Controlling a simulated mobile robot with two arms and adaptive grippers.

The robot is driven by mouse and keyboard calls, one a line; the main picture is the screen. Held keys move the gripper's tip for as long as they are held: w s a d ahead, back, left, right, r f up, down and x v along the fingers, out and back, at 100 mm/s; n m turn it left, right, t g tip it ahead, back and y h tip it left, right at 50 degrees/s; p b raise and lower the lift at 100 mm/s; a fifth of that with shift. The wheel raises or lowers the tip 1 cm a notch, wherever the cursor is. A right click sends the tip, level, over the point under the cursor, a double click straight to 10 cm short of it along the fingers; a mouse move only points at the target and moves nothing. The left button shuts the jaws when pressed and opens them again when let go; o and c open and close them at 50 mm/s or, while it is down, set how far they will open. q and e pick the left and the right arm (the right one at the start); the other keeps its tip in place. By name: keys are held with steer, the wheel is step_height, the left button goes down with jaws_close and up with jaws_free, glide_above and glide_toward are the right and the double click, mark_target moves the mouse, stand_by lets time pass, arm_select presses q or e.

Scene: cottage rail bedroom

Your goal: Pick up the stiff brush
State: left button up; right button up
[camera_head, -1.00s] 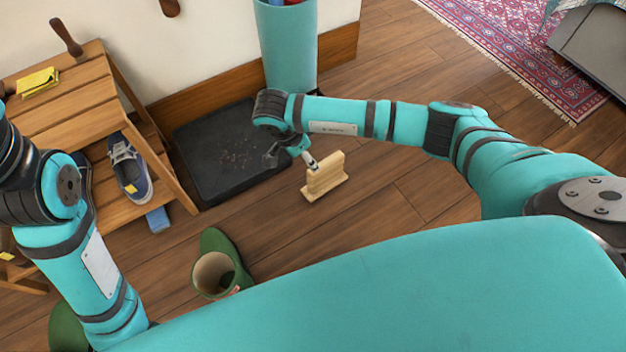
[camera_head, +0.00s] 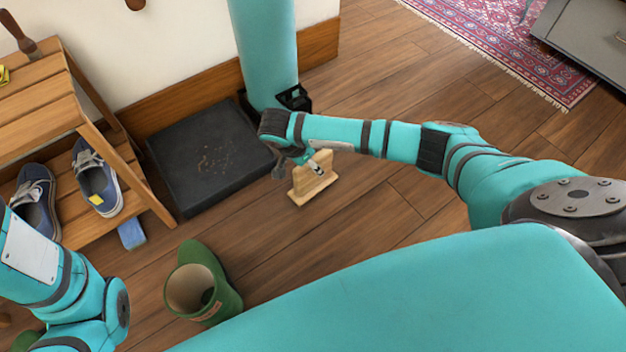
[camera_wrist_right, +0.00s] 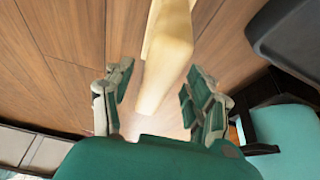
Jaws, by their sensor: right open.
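A pale wooden piece (camera_head: 314,184) stands upright on the floor on a flat base. I see no bristles on it and cannot tell for sure that it is the stiff brush. My right gripper (camera_head: 300,168) is at its left upper side and hides part of it. In the right wrist view, the wooden piece (camera_wrist_right: 163,48) shows between the two fingers of my open right gripper (camera_wrist_right: 158,76). I cannot tell whether either finger touches it. My left arm shows at the lower left, but its gripper is out of view.
A black tray (camera_head: 180,170) with crumbs of dirt lies left of the wooden piece. A green boot (camera_head: 190,290) stands in front. A wooden rack (camera_head: 45,110) holds shoes (camera_head: 96,180); a blue block (camera_head: 131,234) lies below. Floor at right is clear.

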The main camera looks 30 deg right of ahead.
steer(key=b+x, duration=0.4)
steer(key=shift+s+d+f, duration=0.15)
steer(key=shift+s, duration=0.05)
steer(key=shift+w+d+f+b, duration=0.1)
steer(key=shift+d+f+b, duration=0.15)
steer(key=shift+f+b, duration=0.15)
steer(key=shift+r, duration=0.1)
steer(key=shift+f, duration=0.25)
steer(key=shift+c, duration=0.4)
jaws_close()
